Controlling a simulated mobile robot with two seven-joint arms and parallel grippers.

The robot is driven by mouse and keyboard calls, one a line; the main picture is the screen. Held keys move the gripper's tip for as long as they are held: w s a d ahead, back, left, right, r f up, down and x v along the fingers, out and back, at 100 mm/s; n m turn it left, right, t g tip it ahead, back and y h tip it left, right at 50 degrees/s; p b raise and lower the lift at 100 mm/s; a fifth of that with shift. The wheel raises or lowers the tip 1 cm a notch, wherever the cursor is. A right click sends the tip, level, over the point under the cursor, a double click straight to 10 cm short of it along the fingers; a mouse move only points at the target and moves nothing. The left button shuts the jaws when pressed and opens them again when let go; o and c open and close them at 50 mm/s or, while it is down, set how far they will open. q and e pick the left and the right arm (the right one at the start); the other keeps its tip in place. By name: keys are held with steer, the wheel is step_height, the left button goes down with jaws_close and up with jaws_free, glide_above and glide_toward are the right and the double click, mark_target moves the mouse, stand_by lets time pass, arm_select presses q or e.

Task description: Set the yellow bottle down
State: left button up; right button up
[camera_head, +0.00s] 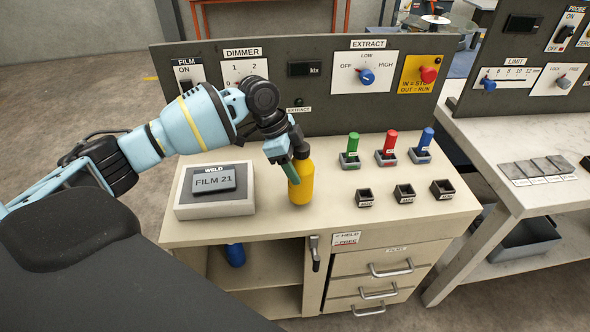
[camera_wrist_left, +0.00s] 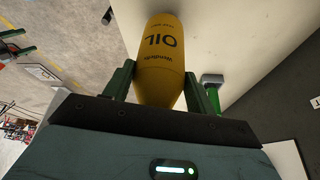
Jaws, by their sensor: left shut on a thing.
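The yellow bottle (camera_head: 301,184) is upright at the middle of the beige workbench (camera_head: 260,228), just right of the grey FILM 21 box. My left gripper (camera_head: 295,160) reaches it from the upper left and is shut on its upper part. In the left wrist view the bottle (camera_wrist_left: 160,62), marked OIL, sits between the two green fingers (camera_wrist_left: 162,88). Its base appears at or very near the bench top; I cannot tell whether it touches. My right gripper is not in view.
The FILM 21 box (camera_head: 214,204) stands left of the bottle. Green (camera_head: 353,144), red (camera_head: 389,146) and blue (camera_head: 426,140) pegs stand in holders to the right, with small black sockets (camera_head: 404,192) in front. The dark control panel (camera_head: 320,118) rises behind. Bare bench lies in front of the bottle.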

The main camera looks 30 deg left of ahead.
arm_select(q)
steer(key=shift+f, duration=1)
steer(key=shift+f, duration=0.15)
steer(key=o, duration=1.5)
steer(key=shift+o, duration=0.2)
steer(key=v, duration=1.2)
